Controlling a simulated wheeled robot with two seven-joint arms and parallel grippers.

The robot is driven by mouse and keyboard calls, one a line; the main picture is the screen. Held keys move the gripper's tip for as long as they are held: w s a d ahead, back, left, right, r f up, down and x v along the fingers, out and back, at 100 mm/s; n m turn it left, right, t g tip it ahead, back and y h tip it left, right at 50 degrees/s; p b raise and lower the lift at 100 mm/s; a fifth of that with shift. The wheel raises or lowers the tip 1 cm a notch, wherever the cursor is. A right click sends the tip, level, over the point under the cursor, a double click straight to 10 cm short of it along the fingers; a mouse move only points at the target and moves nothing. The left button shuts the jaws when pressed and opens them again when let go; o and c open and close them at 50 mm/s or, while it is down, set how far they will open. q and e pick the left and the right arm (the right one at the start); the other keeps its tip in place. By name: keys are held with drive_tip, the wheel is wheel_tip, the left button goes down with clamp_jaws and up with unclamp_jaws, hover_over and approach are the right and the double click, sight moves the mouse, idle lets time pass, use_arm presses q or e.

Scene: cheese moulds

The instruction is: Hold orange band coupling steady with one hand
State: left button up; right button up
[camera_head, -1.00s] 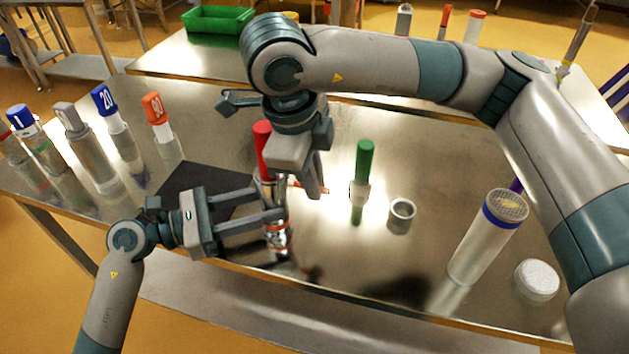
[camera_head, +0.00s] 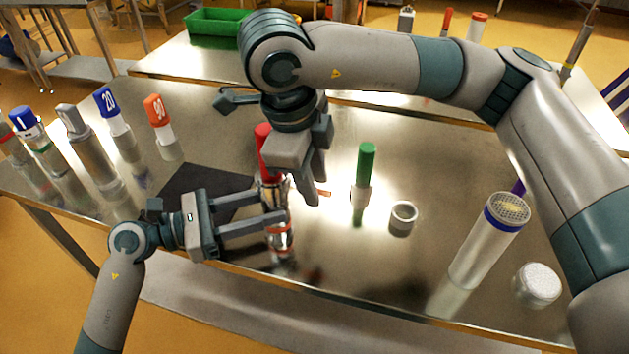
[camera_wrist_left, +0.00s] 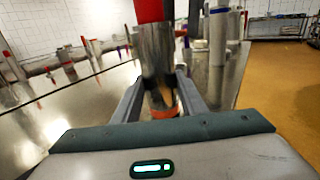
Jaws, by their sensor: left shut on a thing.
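The orange band coupling (camera_head: 272,195) is a shiny steel cylinder standing upright near the table's front edge. Its orange band (camera_wrist_left: 165,113) shows low on it in the left wrist view. My left gripper (camera_head: 280,222) comes in from the left and is shut on the cylinder, one finger on each side. A red piece (camera_head: 263,137) rises above the coupling, and its lower end also shows in the left wrist view (camera_wrist_left: 150,10). My right gripper (camera_head: 307,190) hangs close beside and partly in front of the coupling's top. Its jaw gap is not clear.
A green-handled piece (camera_head: 366,165), a steel ring (camera_head: 403,217), a blue-banded cylinder (camera_head: 486,245) and a white-topped disc (camera_head: 536,285) stand to the right. Several capped cylinders stand at the left. A dark mat (camera_head: 190,185) lies behind my left gripper.

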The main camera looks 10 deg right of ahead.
drive_tip(key=v, duration=1.1)
drive_tip(key=shift+r, duration=0.1)
use_arm(q)
drive_tip(key=o, duration=1.5)
drive_tip(key=v, duration=1.2)
